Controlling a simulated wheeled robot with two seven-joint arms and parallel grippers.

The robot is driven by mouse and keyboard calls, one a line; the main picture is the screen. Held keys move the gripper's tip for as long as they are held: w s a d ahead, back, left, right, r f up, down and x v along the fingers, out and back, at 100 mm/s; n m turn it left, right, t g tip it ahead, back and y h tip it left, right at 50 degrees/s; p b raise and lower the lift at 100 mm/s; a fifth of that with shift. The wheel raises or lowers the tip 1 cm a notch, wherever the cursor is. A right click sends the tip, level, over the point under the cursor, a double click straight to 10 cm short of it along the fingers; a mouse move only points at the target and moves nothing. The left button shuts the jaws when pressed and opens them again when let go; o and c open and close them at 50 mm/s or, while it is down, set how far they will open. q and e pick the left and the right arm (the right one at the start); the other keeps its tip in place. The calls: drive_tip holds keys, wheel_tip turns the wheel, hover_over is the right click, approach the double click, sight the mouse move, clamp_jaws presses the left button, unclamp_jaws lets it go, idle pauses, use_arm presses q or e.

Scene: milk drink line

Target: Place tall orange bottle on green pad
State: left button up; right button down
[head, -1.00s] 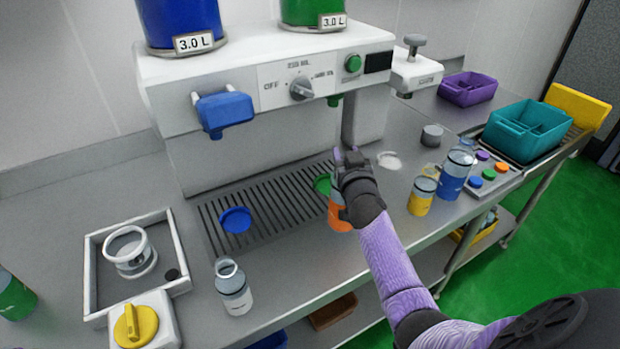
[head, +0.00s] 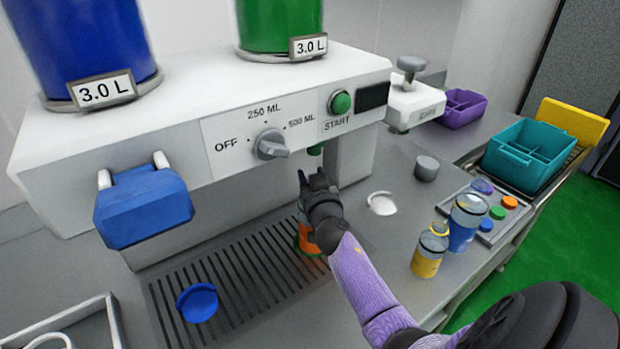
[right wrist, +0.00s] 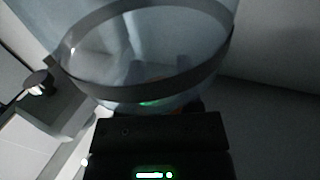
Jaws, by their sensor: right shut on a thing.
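My right gripper (head: 318,190) is shut on the tall orange bottle (head: 308,241) and holds it at the front of the machine, over the right part of the slatted drip tray (head: 240,290). The bottle's lower orange part shows below my gripper; its upper part is hidden by my gripper. In the right wrist view the bottle's clear open rim (right wrist: 150,103) fills the upper middle. My left gripper is not in view.
A blue pad (head: 198,302) lies on the tray's left. The dispenser's green nozzle (head: 315,150) and blue spout (head: 143,205) overhang the tray. A yellow bottle (head: 427,262) and a blue bottle (head: 463,230) stand on the right, near a teal crate (head: 520,165).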

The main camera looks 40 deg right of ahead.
drive_tip(key=shift+a+f, duration=0.1)
drive_tip(key=c, duration=0.6)
unclamp_jaws()
drive_tip(key=o, duration=0.3)
drive_tip(key=shift+s+a+r, duration=0.15)
drive_tip(key=shift+s+r, duration=0.1)
drive_tip(key=shift+s, duration=0.05)
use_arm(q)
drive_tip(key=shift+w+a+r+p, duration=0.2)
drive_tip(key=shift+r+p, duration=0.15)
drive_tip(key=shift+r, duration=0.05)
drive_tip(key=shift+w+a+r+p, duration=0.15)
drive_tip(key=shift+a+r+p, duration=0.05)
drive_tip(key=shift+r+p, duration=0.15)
use_arm(e)
drive_tip(key=shift+v, duration=5.7)
